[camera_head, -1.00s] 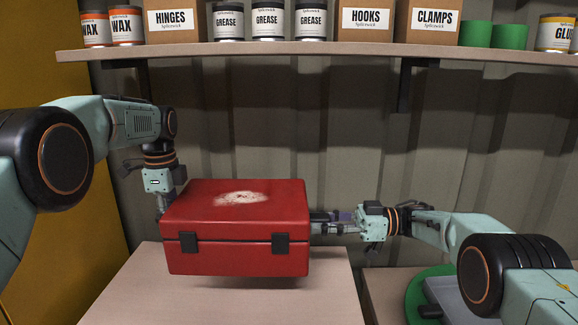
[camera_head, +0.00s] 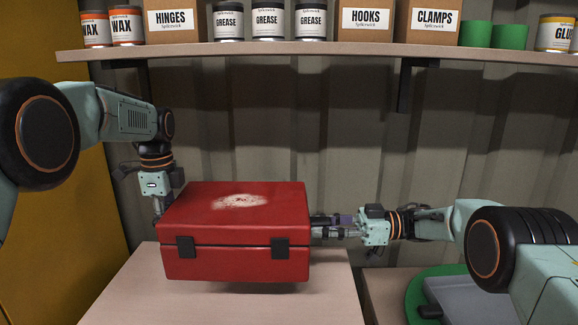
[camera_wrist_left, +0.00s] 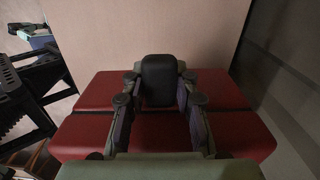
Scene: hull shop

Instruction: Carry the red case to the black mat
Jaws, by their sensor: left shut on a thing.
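The red case (camera_head: 235,240) is closed and level, with two dark latches on its front and a pale worn patch on its lid. It appears to hang just above a pale tabletop, with a shadow under it. My left gripper (camera_head: 159,212) is at the case's left end, its fingertips mostly hidden. In the left wrist view, its fingers (camera_wrist_left: 158,98) reach over the red case (camera_wrist_left: 232,125) on both sides of a dark rounded piece. My right gripper (camera_head: 322,227) meets the case's right end; its grip is unclear. I see no black mat.
The pale tabletop (camera_head: 115,295) has bare room around the case. At lower right, a green round item (camera_head: 413,300) and a grey tray (camera_head: 462,290) lie on another surface. A shelf (camera_head: 300,48) with cans and boxes runs along the corrugated wall behind.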

